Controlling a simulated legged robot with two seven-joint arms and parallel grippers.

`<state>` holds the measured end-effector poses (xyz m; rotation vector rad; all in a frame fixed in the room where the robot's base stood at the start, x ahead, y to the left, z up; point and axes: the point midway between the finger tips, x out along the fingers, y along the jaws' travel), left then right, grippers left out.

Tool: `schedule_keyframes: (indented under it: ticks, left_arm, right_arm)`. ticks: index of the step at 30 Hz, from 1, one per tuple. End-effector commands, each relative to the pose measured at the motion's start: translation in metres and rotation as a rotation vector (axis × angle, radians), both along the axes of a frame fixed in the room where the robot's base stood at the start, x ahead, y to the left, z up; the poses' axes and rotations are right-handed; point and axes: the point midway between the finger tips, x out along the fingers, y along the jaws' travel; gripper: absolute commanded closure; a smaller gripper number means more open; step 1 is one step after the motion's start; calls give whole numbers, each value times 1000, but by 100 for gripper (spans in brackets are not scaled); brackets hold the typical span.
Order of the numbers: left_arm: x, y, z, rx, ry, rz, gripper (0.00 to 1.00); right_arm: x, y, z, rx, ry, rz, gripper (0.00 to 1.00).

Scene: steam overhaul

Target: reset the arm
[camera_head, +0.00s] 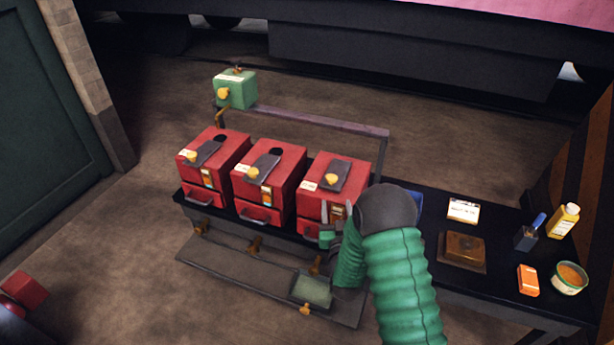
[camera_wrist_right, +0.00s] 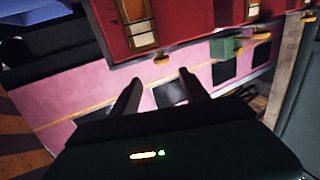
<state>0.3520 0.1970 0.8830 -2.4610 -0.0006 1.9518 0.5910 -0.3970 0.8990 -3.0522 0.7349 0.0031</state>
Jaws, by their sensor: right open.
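My right arm (camera_head: 400,280), a green ribbed sleeve with a dark joint, reaches in from the bottom right of the head view. My right gripper (camera_head: 338,210) is at the front of the rightmost red box (camera_head: 327,187), close to its amber gauge; whether it touches is unclear. In the right wrist view the two dark fingers (camera_wrist_right: 158,84) stand apart with nothing between them. A red box front (camera_wrist_right: 185,20) with amber gauges fills the top there. My left gripper is not in view.
Two more red boxes (camera_head: 268,180) (camera_head: 213,165) stand left on the dark bench. A green box (camera_head: 236,90) is mounted behind them. A green tray (camera_head: 312,290) is low in front. A brown block (camera_head: 463,248), a tin (camera_head: 569,278) and a yellow bottle (camera_head: 564,220) sit right.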

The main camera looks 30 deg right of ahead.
Motion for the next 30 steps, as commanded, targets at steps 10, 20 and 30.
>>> schedule_keyframes:
  ticks: [10,20,30]
  left_arm:
    - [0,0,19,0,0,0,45]
    - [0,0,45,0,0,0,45]
    - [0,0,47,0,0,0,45]
  right_arm:
    - [1,68,14,143,315,163,47]
    - [-173,188,25,300,1105,385,47]
    - [-240,199,30,315,1316,401,47]
